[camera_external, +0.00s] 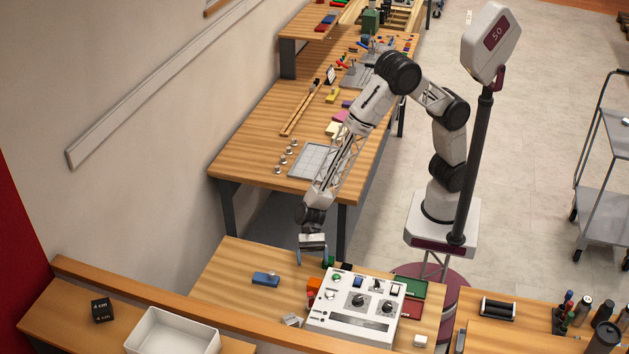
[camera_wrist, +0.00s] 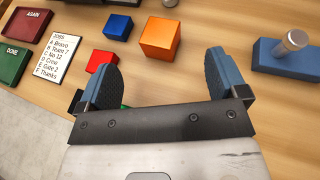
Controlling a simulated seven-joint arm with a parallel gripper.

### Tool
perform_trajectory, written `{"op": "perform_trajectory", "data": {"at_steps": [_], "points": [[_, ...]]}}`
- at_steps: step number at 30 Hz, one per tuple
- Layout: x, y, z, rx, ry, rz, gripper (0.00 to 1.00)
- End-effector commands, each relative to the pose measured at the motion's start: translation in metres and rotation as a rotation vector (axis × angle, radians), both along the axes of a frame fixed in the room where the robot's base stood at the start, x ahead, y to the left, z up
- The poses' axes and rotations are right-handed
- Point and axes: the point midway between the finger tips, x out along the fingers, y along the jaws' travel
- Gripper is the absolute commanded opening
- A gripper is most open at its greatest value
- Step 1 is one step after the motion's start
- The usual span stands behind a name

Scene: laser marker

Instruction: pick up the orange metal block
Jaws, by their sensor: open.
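The orange metal block (camera_wrist: 161,38) sits on the wooden table, ahead of my gripper and roughly centred between the fingers in the wrist view. In the external view it shows as a small orange shape (camera_external: 314,285) beside the white control box, partly hidden. My gripper (camera_wrist: 160,65) is open and empty, its two blue fingers spread wide and pointing toward the block. The block lies beyond the fingertips, not between them. In the external view my gripper (camera_external: 313,257) hangs above the table, just behind the block.
A red block (camera_wrist: 99,60) is close to the left finger, with a blue block (camera_wrist: 118,26) beyond it. A blue block with a metal peg (camera_wrist: 290,55) lies to the right. The white control box (camera_external: 355,304) stands nearby. A printed card (camera_wrist: 62,58) and labelled trays lie left.

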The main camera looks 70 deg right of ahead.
Motion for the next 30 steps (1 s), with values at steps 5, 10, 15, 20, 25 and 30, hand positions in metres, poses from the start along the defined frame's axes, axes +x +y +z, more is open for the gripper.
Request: {"op": "perform_trajectory", "data": {"at_steps": [5,10,15,20,25,30], "points": [[-0.003,0.009,-0.008,-0.001,0.024,-0.013,0.91],[-0.003,0.009,-0.009,0.0,0.024,-0.014,0.91],[-0.004,0.009,-0.009,-0.001,0.024,-0.013,0.91],[-0.007,0.017,-0.012,-0.001,0.024,-0.011,0.91],[-0.011,0.028,-0.017,0.001,0.023,-0.012,0.91],[-0.012,0.031,-0.018,0.001,0.023,-0.012,0.91]]}}
